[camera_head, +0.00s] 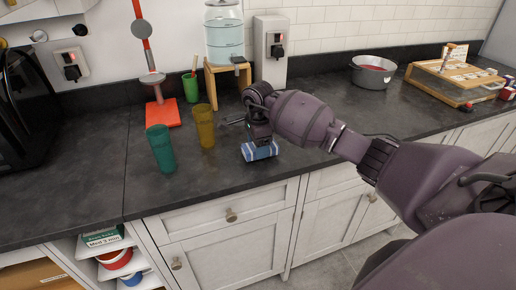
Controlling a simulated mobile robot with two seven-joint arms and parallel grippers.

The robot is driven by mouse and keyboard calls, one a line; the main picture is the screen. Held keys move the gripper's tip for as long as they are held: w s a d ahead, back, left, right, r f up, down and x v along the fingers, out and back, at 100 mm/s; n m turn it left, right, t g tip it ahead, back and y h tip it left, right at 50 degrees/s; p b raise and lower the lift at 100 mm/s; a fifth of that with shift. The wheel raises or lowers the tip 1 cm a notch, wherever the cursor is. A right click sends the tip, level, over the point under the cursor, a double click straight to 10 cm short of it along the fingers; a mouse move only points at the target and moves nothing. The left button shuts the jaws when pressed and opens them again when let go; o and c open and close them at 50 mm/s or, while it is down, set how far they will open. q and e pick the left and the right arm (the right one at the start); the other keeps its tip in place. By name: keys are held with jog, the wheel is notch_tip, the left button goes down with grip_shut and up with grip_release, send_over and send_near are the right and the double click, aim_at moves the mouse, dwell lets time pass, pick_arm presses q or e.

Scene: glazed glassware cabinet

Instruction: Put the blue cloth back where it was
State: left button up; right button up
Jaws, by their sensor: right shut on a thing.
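The blue cloth (260,152), folded into a small pad with pale stripes, is at the front part of the dark counter. My right gripper (258,142) points down over it and is shut on it. The arm hides part of the gripper and the area behind it. I cannot tell whether the cloth touches the counter or is slightly above it. My left gripper is not in view.
A teal cup (161,148) and an amber cup (204,126) stand left of the cloth. Behind them are a red-based stand (162,112), a green cup (190,88) and a glass dispenser (224,35) on a wooden stand. A pot (373,77) stands back right. The counter's front edge is close to the cloth.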

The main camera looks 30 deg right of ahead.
jog(key=shift+f, duration=0.65)
jog(key=o, duration=0.9)
jog(key=shift+c, duration=0.2)
